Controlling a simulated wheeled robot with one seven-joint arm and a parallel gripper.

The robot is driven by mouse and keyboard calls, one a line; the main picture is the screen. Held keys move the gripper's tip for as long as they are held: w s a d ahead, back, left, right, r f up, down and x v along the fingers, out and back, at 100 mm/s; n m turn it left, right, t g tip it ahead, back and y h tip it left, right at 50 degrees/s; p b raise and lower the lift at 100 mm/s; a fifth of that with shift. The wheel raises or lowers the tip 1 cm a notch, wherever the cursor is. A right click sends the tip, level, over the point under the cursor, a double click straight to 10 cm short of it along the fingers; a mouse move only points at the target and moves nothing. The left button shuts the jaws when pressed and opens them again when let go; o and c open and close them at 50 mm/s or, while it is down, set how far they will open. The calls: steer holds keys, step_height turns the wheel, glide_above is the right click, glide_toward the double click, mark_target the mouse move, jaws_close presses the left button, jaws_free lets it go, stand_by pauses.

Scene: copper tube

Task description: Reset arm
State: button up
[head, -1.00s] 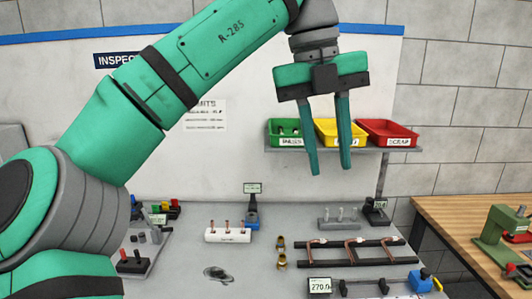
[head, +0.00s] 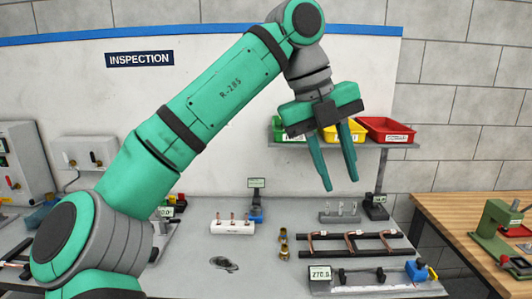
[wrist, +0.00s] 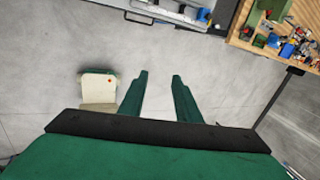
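My gripper (head: 341,188) hangs in the air above the grey bench, in front of the shelf with the coloured bins. Its two green fingers are apart with nothing between them. In the wrist view my gripper (wrist: 160,75) points over grey floor, its fingers spread and empty. Copper tubes (head: 352,242) lie across a dark two-bar rack on the bench, below and to the right of my gripper. My gripper touches none of these things.
Green, yellow and red bins (head: 386,130) stand on a shelf behind my gripper. A white block with copper pins (head: 232,227), brass fittings (head: 284,245) and a 270.0 display (head: 320,273) are on the bench. A wooden table (head: 455,215) stands at right.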

steer(key=w+d+f+n+t+h, duration=0.1)
steer(key=w+d+f+n+h, duration=0.25)
steer(key=f, duration=0.45)
steer(key=w+d+f+n+t+h, duration=0.2)
steer(key=w+d+f+n+h, duration=0.1)
steer(key=d+f, duration=0.3)
steer(key=w+d+f+n+t+h, duration=0.1)
steer(key=w+d+f+n+h, duration=0.25)
steer(key=f, duration=0.55)
steer(key=s+a+f+n+t+y, duration=0.1)
steer(key=s+a+f+n+t, duration=0.1)
steer(key=f+n+t, duration=0.6)
steer(key=s+a+f+n+t+y, duration=0.1)
steer(key=a+f+n, duration=0.1)
steer(key=f+n, duration=0.7)
steer(key=s+a+f+n+t+y, duration=0.1)
steer(key=s+a+f+n+y, duration=0.4)
steer(key=s+f, duration=0.5)
steer(key=s+a+f+n+t+y, duration=0.2)
steer(key=s+a+f+n+y, duration=0.15)
steer(key=s+a+f, duration=0.5)
steer(key=s+a+r+y, duration=0.1)
steer(key=s+a, duration=0.3)
steer(key=s, duration=0.8)
steer(key=s+a+r+y, duration=0.2)
steer(key=s+a+r, duration=0.1)
steer(key=s, duration=1)
steer(key=shift+s+a+g, duration=0.25)
steer(key=shift+a+g, duration=0.15)
steer(key=shift+a, duration=0.2)
